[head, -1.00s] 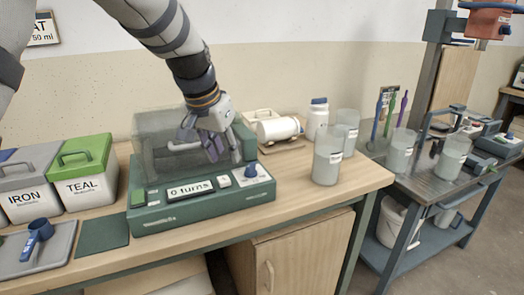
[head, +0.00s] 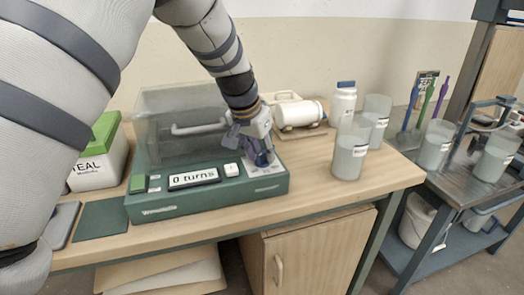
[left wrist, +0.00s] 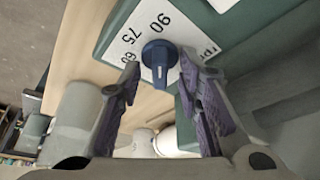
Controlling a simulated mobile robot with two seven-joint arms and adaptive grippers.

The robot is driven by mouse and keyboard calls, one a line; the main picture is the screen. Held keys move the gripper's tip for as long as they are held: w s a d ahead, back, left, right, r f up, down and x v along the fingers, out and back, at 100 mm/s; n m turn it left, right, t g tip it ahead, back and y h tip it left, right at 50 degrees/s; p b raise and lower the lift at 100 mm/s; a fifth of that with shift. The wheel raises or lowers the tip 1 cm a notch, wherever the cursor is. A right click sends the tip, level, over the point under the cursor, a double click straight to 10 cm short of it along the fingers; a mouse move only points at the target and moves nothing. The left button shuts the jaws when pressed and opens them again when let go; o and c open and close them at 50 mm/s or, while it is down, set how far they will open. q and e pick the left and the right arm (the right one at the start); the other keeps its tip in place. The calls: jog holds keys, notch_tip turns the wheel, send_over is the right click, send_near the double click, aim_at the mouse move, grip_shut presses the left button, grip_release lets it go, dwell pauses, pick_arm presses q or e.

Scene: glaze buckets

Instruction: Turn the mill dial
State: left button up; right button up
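The mill (head: 210,203) is a green box with a clear cover (head: 165,125) and a display (head: 194,178) reading "0 turns". Its blue dial (head: 263,160) is at the right end of the front panel, partly hidden by my left gripper (head: 256,153). In the left wrist view, the dial (left wrist: 159,57) has a white pointer line and sits on a white scale (left wrist: 165,25) with numbers such as 75 and 90. The fingers of my left gripper (left wrist: 160,80) are open on either side of the dial, with gaps visible. My right gripper is not in view.
Glass beakers (head: 351,150) and a white jar (head: 343,103) stand right of the mill. A white cylinder on a stand (head: 298,114) lies behind. The counter's front right is clear.

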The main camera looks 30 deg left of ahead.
pick_arm(q)
grip_shut()
